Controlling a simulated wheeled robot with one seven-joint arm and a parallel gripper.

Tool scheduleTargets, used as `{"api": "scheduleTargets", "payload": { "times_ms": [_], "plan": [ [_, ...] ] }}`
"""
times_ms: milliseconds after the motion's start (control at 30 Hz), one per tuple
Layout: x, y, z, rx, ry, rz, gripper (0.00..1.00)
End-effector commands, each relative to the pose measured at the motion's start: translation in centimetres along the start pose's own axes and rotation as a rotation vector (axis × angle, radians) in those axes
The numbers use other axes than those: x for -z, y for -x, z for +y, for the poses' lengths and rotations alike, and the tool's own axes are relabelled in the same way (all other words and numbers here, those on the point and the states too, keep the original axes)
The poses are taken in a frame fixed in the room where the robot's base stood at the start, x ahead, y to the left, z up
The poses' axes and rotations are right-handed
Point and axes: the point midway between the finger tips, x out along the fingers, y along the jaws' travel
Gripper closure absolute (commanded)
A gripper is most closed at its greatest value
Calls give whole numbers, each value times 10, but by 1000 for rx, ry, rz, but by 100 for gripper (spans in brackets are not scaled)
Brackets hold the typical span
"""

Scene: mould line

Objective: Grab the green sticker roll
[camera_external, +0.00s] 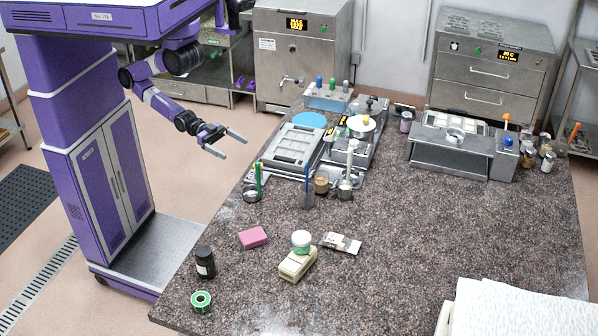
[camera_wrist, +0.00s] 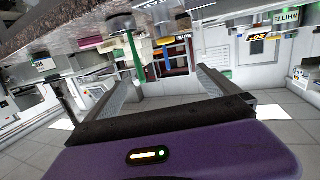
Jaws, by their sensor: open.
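The green sticker roll (camera_external: 201,301) lies on the granite worktop near its front left corner in the external view. It is a green ring with a pale inner ring and a dark centre hole. My gripper (camera_external: 228,143) is open and empty, held out beside the worktop's left edge, well behind and above the roll. In the wrist view my gripper (camera_wrist: 170,88) shows its two fingers spread, with nothing between them at close range. I cannot make out the roll in the wrist view.
A black-capped dark jar (camera_external: 205,262) stands just behind the roll. The worktop (camera_external: 400,265) is clear farther right.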

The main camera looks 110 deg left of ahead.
Motion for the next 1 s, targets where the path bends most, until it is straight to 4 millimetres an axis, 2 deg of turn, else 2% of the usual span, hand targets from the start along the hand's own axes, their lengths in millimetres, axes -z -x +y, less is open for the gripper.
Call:
{"api": "scheduleTargets", "payload": {
  "times_ms": [33, 100, 200, 300, 433, 533, 1000],
  "plan": [
    [-7, 16, -17, 74, 15, -40, 0],
    [-16, 32, -33, 148, 27, -88, 0],
    [-26, 50, -44, 220, 36, -137, 0],
    [-30, 58, -49, 260, 45, -156, 0],
    [-30, 58, -52, 275, 48, -156, 0],
    [-30, 58, -51, 274, 48, -156, 20],
    [-35, 56, -50, 271, 46, -157, 20]
  ]
}}
